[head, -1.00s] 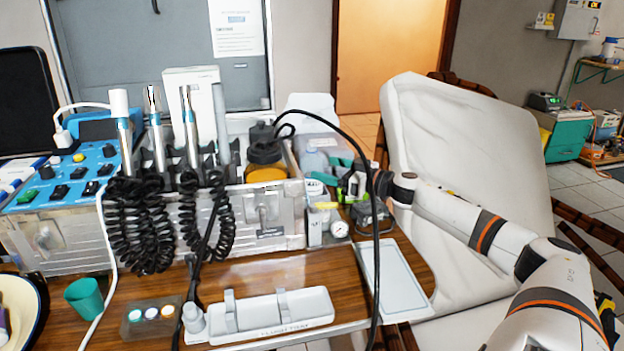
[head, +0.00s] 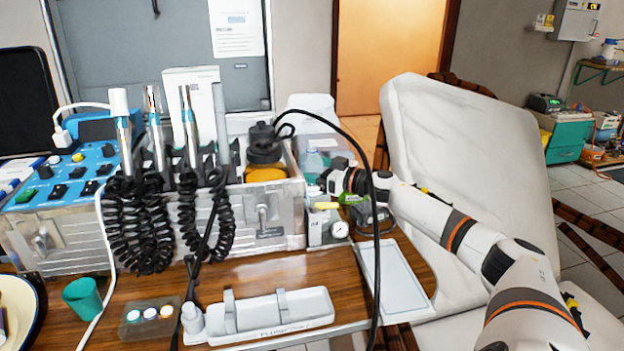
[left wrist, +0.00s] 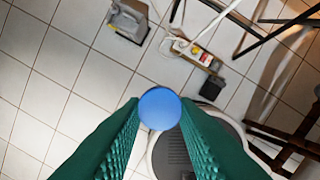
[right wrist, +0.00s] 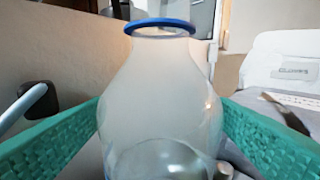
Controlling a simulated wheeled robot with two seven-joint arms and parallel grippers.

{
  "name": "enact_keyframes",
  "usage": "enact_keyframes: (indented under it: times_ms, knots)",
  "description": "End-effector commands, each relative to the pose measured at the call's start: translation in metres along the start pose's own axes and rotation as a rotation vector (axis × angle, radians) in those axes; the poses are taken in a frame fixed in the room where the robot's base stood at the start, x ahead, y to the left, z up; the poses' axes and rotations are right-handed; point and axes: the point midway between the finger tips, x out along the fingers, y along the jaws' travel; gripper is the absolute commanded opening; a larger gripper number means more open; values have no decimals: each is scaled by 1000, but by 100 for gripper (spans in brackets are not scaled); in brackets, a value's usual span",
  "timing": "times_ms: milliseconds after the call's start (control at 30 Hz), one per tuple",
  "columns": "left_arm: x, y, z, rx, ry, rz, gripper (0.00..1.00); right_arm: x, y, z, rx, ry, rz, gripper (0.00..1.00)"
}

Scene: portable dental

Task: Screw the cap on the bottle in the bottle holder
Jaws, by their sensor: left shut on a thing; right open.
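A clear, empty-looking bottle (right wrist: 160,95) with a blue ring at its open mouth stands upright in the right wrist view. My right gripper (right wrist: 160,120) is open, with one green finger on each side of it; contact cannot be judged. In the head view the bottle (head: 313,160) shows pale blue behind my right wrist, which hides most of that gripper. The holder under the bottle is mostly hidden. My left gripper (left wrist: 160,118) is shut on a round blue cap (left wrist: 160,109), held at its fingertips above the floor. The left arm is outside the head view.
A metal dental unit (head: 270,215) with upright handpieces and coiled cords stands left of the bottle. A black cable (head: 376,250) hangs in front of my right wrist. A white tray (head: 395,280) lies on the table's right side, and a reclined chair (head: 465,150) stands beyond.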

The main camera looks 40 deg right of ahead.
Motion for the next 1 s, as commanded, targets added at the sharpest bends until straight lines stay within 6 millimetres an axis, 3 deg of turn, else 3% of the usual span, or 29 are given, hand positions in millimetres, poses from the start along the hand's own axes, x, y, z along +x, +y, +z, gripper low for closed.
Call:
enact_keyframes:
  times_ms: [100,400,433,700,1000]
  knots:
    - [0,0,0,0,0,0,6,0,0,0,0,0,0,75]
    - [0,0,0,0,0,0,6,0,0,0,-1,0,0,26]
    - [0,0,0,0,0,0,6,0,0,1,-1,-2,0,23]
    - [-3,0,0,0,0,0,6,0,0,8,-2,-3,0,23]
    - [-28,0,3,0,0,0,6,0,-1,66,-6,-5,-1,23]
